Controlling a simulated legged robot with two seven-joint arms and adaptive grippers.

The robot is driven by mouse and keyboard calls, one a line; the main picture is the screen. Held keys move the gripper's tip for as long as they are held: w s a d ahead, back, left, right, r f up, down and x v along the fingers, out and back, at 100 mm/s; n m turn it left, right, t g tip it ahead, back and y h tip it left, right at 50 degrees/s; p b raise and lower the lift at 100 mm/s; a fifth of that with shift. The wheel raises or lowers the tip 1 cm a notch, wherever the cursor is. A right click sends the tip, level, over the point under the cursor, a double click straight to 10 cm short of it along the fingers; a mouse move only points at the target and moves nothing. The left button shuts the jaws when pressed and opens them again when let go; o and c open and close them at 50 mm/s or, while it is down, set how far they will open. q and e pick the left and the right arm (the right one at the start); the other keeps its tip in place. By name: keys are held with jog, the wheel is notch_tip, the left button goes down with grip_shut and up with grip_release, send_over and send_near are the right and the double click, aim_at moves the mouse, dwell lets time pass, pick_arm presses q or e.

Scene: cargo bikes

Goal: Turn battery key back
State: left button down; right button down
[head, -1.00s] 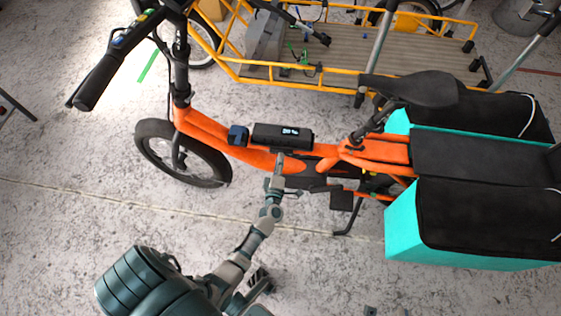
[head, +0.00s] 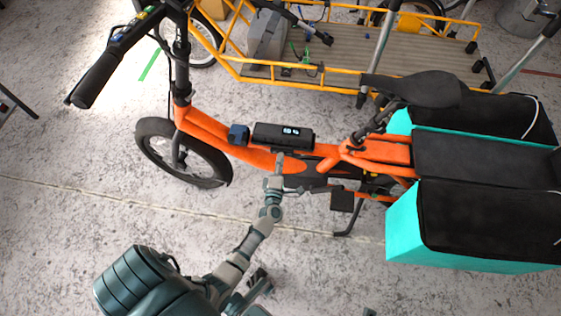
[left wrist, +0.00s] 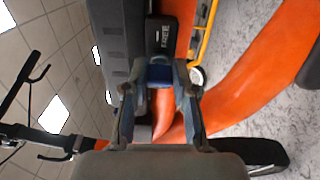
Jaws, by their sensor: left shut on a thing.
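The black battery (head: 283,135) with a lit display sits on the orange frame of the cargo bike (head: 205,128). My left gripper (head: 280,158) reaches up to the battery's near side. In the left wrist view, the two fingers of my left gripper (left wrist: 159,82) close on a small blue piece, which looks like the battery key (left wrist: 158,72). It sits just below a black lock part with pale lettering (left wrist: 163,36). The key's turn angle cannot be made out. In the head view the fingertips are too small to show the key. My right gripper is not in view.
A dark blue box (head: 238,134) sits on the frame left of the battery. A black saddle (head: 412,88) and teal panniers (head: 405,230) are to the right. A yellow cargo bike (head: 330,75) stands behind. The floor at lower left is clear.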

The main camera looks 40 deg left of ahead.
pick_arm(q)
jog(key=c, duration=0.9)
grip_release()
jog(key=shift+s+f, duration=0.25)
jog(key=shift+f, duration=0.15)
jog(key=shift+w+a+r, duration=0.1)
jog(key=shift+r, duration=0.05)
jog(key=v, duration=1.2)
